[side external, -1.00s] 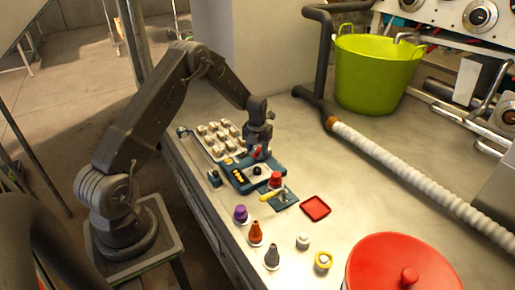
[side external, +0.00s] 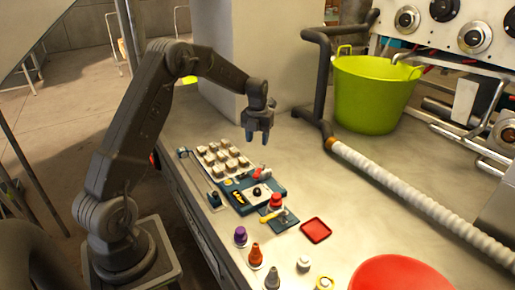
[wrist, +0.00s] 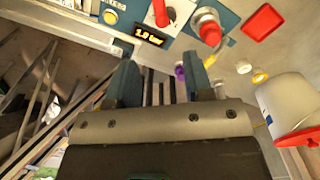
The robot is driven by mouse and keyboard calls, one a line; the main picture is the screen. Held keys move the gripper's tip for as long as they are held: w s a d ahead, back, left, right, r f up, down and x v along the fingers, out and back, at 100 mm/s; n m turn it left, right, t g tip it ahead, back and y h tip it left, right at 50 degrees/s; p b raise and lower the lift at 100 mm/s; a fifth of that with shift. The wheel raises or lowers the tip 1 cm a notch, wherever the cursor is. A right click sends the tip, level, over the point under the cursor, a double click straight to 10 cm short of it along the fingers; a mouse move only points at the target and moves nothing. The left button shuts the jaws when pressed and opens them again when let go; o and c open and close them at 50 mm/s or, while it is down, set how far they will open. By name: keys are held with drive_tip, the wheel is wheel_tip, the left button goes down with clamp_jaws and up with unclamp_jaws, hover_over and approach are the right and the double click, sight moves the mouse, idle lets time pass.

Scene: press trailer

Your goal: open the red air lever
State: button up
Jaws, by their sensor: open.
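The blue panel (side external: 243,208) lies on the bench, with a small red lever (side external: 262,173) at its far end and a black knob (side external: 257,191) nearer. In the wrist view a red lever (wrist: 161,13) stands on a white plate, beside a lit display (wrist: 149,36) that seems to read 1.0 bar. The lever's exact angle is hard to tell. My gripper (side external: 257,140) hangs above the panel, clear of the lever, fingers pointing down. In the wrist view its fingers (wrist: 163,75) are apart with nothing between them.
A tray of several pale blocks (side external: 222,160), a red square dish (side external: 316,230), small bottles (side external: 255,257) and a red lid (side external: 400,275) are around. A green bucket (side external: 375,95) and white hose (side external: 420,200) lie behind.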

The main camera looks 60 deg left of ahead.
drive_tip(key=shift+r, duration=0.3)
